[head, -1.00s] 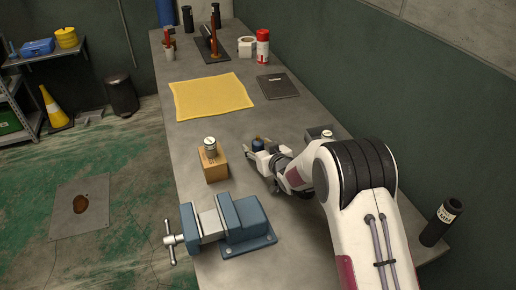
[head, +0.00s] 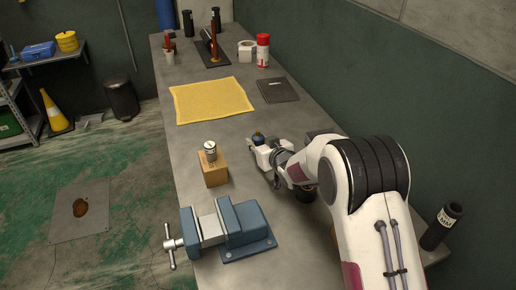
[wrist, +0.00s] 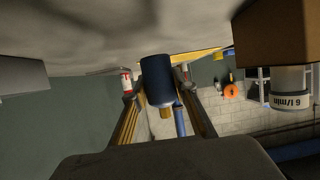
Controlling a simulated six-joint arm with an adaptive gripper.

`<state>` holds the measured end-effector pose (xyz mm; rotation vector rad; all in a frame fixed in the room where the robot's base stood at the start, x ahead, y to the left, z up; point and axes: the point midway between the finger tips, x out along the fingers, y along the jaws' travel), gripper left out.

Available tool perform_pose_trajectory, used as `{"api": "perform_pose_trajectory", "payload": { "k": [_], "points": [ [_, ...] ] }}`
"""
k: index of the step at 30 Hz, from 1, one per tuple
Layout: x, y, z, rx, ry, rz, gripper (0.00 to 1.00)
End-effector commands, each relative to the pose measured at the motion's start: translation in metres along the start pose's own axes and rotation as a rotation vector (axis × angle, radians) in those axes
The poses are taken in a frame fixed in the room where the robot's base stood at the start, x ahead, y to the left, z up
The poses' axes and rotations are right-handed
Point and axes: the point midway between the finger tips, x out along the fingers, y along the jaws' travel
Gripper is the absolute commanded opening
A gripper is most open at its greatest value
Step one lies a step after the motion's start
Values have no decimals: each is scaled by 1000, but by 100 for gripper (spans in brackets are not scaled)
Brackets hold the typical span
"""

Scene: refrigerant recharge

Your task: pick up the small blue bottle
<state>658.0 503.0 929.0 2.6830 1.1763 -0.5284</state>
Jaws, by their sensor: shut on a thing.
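The small blue bottle (head: 257,139) has a tan or brass-coloured cap and stands upright between the fingers of my gripper (head: 262,152) in the head view. My gripper is shut on it, and the fingers hide part of its body. In the wrist view, which looks upside down, the bottle (wrist: 158,82) sits between the two fingertips with its cap pointing down the picture. The grey bench top lies beyond its base there.
A wooden block (head: 213,171) with a small white-labelled cylinder (head: 210,150) on top stands left of my gripper. A blue vise (head: 238,226) is nearer. A yellow cloth (head: 212,100) and a dark notebook (head: 277,90) lie farther back.

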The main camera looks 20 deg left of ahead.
Motion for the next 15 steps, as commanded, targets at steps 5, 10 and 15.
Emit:
{"api": "perform_pose_trajectory", "payload": {
  "k": [5,10,15],
  "points": [
    [-10,0,-26,-1,4,0,4],
    [-18,0,-45,-1,3,0,4],
    [-23,0,-56,-1,2,0,4]
  ]
}}
